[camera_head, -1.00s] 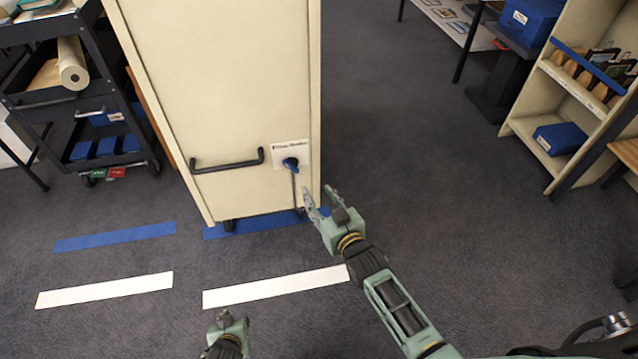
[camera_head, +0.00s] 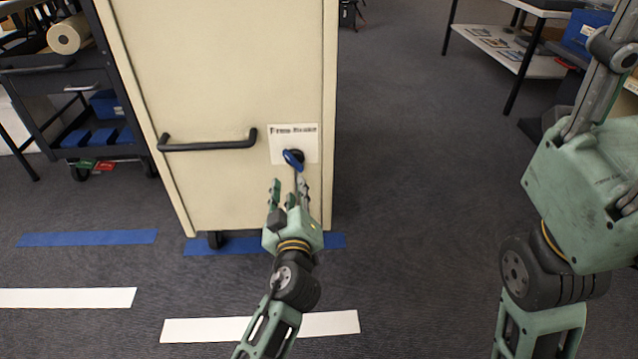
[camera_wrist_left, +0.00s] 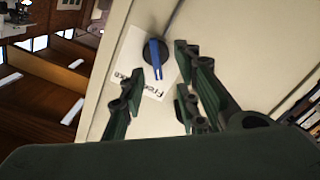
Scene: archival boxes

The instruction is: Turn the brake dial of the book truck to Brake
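The book truck (camera_head: 225,80) is a tall cream cabinet with a black handle (camera_head: 210,146). A white label (camera_head: 308,142) reading Free and Brake is low on its right side. The brake dial (camera_head: 293,159) is a black knob with a blue lever, also seen in the left wrist view (camera_wrist_left: 156,52). I cannot tell its exact setting. My left gripper (camera_head: 288,188) is open just below the dial in the head view; in the left wrist view its fingers (camera_wrist_left: 160,92) are apart, not around the lever. My right gripper (camera_head: 600,90) is raised at the right, partly cut off.
A dark cart (camera_head: 60,110) with blue boxes stands to the left. Blue tape (camera_head: 85,238) and white tape (camera_head: 65,297) mark the carpet. A table (camera_head: 510,50) stands at the back right. The floor right of the truck is clear.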

